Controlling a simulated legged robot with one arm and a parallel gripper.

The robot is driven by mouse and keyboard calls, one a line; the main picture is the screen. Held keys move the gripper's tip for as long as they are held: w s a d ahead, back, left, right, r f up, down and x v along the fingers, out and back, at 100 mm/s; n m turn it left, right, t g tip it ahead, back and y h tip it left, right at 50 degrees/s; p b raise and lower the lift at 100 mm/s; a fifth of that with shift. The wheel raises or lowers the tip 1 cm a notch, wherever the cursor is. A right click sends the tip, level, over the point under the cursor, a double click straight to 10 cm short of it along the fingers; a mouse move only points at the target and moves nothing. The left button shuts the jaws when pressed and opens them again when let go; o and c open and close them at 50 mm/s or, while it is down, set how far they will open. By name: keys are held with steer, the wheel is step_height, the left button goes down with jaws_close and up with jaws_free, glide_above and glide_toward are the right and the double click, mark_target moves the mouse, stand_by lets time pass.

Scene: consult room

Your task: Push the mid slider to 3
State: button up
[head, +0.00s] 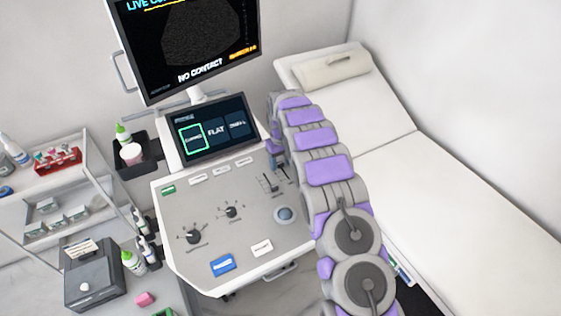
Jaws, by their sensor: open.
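The slider group (272,183) is on the right part of the grey console panel (205,212), beside my arm. Its dark tracks and knobs are small. I cannot clearly tell the mid slider from the others or read its setting. My arm, grey and purple, reaches up from the lower right and bends down at its far end. My gripper (275,156) is just above and behind the sliders, mostly hidden by my own arm. Its jaws are open. I see nothing held, and cannot tell whether it touches the panel.
Knobs (194,236) and a trackball (285,214) are on the panel. A touch screen (212,127) and a monitor (190,40) stand behind it. A white exam bed (455,185) fills the right. A shelf cart (60,190) with bottles is left.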

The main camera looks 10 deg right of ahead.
mark_target(281, 163)
step_height(281, 163, up, 17)
steer(key=p, duration=0.3)
steer(key=shift+r, duration=0.15)
stand_by(0.4)
